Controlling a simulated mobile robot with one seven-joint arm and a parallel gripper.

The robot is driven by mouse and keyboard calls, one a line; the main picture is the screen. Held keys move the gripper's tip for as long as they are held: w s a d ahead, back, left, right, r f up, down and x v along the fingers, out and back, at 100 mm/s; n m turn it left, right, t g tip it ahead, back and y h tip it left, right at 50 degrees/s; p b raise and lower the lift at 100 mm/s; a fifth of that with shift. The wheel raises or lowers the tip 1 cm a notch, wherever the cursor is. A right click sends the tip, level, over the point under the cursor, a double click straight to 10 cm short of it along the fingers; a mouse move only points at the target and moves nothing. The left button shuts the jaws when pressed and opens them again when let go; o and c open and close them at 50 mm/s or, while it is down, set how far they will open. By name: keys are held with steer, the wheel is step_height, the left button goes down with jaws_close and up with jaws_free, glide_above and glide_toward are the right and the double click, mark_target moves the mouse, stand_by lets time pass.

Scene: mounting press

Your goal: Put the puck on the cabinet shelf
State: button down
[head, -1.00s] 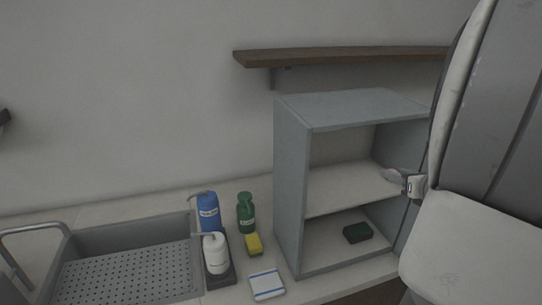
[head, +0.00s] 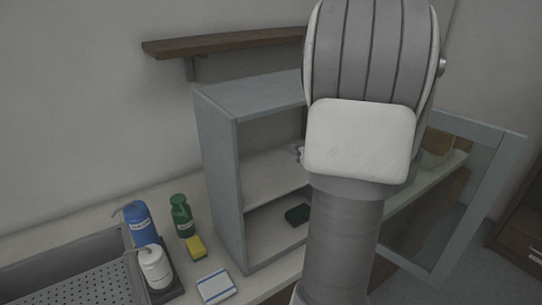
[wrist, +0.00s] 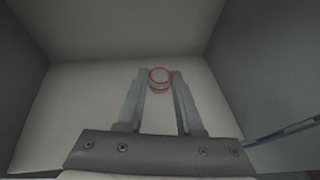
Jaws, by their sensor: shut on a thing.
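The puck (wrist: 159,79), round with a red rim, is between the two fingertips of my gripper (wrist: 158,82) in the wrist view. My gripper is shut on it. The pale shelf (wrist: 80,110) lies beneath, with cabinet walls on both sides. I cannot tell whether the puck touches the shelf. In the head view the grey cabinet (head: 221,150) stands open on the counter, and its middle shelf (head: 268,178) shows left of my arm. Only a sliver of my gripper (head: 298,152) shows there, at the upper compartment; the puck is hidden behind my arm.
A glass-fronted door (head: 480,200) stands open at the right. A dark green block (head: 298,214) lies in the lower compartment. Left of the cabinet are a green bottle (head: 181,216), blue bottle (head: 141,224), white dispenser (head: 155,268), yellow sponge (head: 196,248) and sink (head: 75,285).

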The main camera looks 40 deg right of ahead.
mark_target(292, 167)
steer(key=shift+x, duration=0.85)
steer(key=shift+f, duration=2.1)
steer(key=shift+f+b, duration=0.25)
steer(key=shift+b, duration=0.05)
steer(key=c, duration=0.6)
jaws_free()
steer(key=shift+r, duration=0.1)
steer(key=shift+o, duration=0.2)
steer(key=shift+r+p, duration=0.25)
steer(key=shift+p, duration=0.1)
steer(key=v, duration=1.2)
